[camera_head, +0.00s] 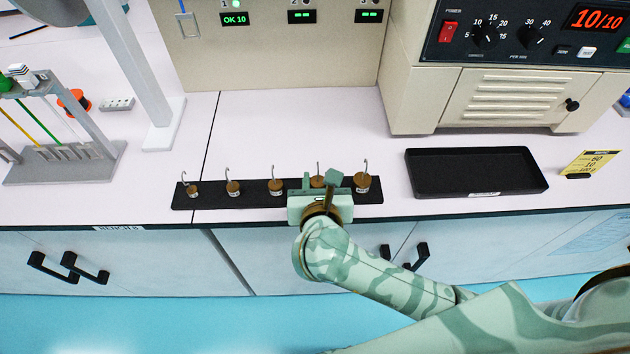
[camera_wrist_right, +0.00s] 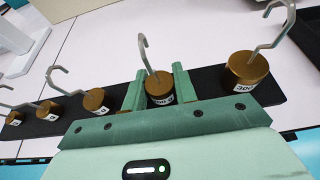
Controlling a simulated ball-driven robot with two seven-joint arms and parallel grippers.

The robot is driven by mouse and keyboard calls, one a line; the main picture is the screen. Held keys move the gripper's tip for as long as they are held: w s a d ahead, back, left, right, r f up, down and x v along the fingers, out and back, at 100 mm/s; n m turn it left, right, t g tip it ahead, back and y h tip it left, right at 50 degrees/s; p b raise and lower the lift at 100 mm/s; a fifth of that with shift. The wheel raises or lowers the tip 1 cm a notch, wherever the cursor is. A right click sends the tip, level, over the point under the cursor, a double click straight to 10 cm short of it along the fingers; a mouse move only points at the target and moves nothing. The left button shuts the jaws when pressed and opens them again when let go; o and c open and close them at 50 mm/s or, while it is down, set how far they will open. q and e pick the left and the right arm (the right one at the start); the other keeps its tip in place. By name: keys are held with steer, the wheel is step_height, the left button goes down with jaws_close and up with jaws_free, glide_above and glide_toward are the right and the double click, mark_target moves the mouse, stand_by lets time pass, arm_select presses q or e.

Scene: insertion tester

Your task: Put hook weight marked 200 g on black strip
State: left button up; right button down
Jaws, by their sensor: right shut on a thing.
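A row of brass hook weights lies along the black strip (camera_head: 232,199) at the bench's front edge. My right gripper (camera_head: 324,184) reaches over the edge at the fourth weight (camera_head: 317,181) from the left. In the right wrist view, its green fingers (camera_wrist_right: 158,92) are shut on this weight (camera_wrist_right: 158,84), one on each side. The weight is upright, its hook pointing up, at the strip; whether its base touches is hidden. Its label is partly covered and seems to read 200. The larger weight on its right (camera_wrist_right: 246,70) is marked 300. My left gripper is not in view.
Smaller weights (camera_head: 276,186) stand close on the left of the held one. An empty black tray (camera_head: 475,158) lies to the right, beside a yellow card (camera_head: 590,163). A grey rack (camera_head: 70,160) is at the far left. The bench behind the strip is clear.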

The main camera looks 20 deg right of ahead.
steer(key=shift+d, duration=0.25)
steer(key=c, duration=1.5)
jaws_free()
steer(key=shift+f, duration=0.15)
steer(key=o, duration=0.4)
steer(key=shift+a, duration=0.15)
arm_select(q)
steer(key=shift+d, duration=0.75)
arm_select(e)
steer(key=shift+r, duration=0.3)
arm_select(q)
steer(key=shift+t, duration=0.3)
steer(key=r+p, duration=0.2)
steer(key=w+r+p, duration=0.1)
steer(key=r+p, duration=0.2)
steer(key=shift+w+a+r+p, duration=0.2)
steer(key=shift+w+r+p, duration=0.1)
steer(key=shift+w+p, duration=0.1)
arm_select(e)
steer(key=v, duration=1.2)
steer(key=shift+f, duration=0.15)
